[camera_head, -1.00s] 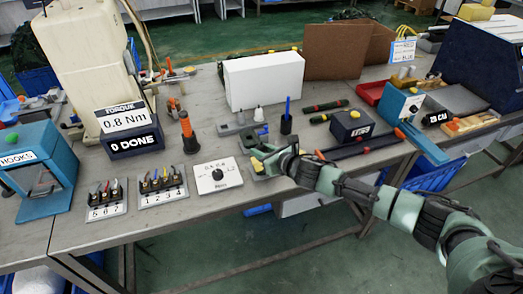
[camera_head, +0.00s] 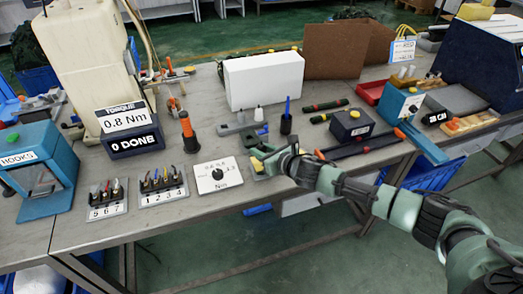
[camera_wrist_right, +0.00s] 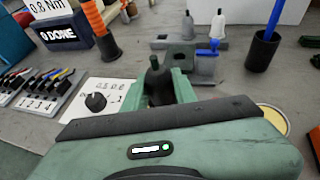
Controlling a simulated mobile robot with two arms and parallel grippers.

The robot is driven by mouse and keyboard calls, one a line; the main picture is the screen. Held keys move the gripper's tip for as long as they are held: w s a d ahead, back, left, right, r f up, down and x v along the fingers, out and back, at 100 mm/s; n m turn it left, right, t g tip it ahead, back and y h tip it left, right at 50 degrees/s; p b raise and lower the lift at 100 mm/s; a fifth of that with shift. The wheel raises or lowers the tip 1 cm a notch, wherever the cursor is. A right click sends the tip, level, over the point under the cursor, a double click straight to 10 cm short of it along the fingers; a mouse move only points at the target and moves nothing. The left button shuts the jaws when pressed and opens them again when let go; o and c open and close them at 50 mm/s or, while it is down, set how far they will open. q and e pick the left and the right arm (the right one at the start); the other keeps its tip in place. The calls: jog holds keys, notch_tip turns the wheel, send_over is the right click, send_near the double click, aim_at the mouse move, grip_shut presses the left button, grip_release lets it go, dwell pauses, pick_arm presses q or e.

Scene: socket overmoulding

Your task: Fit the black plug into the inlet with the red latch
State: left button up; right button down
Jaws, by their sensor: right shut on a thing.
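My right gripper (camera_head: 266,161) is low over the front part of the bench, just right of the white dial plate. In the right wrist view its two green fingers (camera_wrist_right: 157,88) are shut on a black plug (camera_wrist_right: 155,78), which stands up between them with its narrow end on top. The plug's lower part is hidden by the gripper body. I cannot make out a red latch, so I cannot tell which thing is the inlet. A grey block with a square opening (camera_wrist_right: 181,60) lies just beyond the plug. My left gripper is not in view.
A grey block carrying pegs (camera_head: 239,127), a dark pen cup (camera_head: 286,124) and a white box (camera_head: 264,81) are behind. A dark box (camera_head: 351,123) stands right.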

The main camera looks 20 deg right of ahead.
jog(key=shift+f+b, duration=0.75)
jog(key=shift+f, duration=0.75)
jog(key=c, duration=1.1)
grip_release()
jog(key=shift+o, duration=0.2)
jog(key=v, duration=0.8)
